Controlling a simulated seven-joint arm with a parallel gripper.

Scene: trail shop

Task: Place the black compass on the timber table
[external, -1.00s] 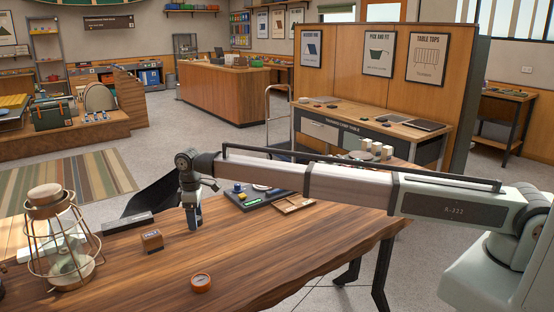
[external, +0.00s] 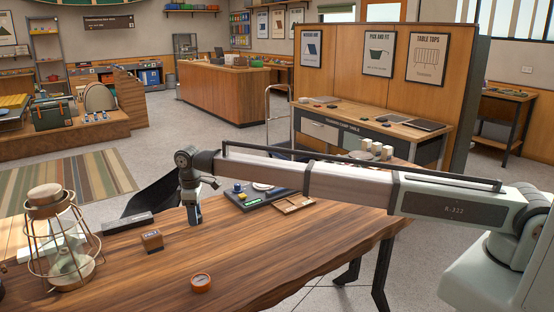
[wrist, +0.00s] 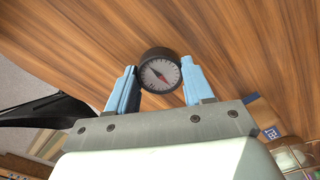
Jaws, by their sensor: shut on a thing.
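The black compass (wrist: 160,72), with a white dial and a red needle, sits between the two blue fingertips of my gripper (wrist: 158,76) in the wrist view. The fingers are shut on its sides. In the external view my gripper (external: 195,216) points down over the far part of the timber table (external: 240,260). The compass cannot be made out there. The brown wood grain of the table lies behind the compass in the wrist view. I cannot tell how large the gap between compass and table is.
A caged lantern (external: 61,245) stands at the left of the table. The table's right part is clear.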

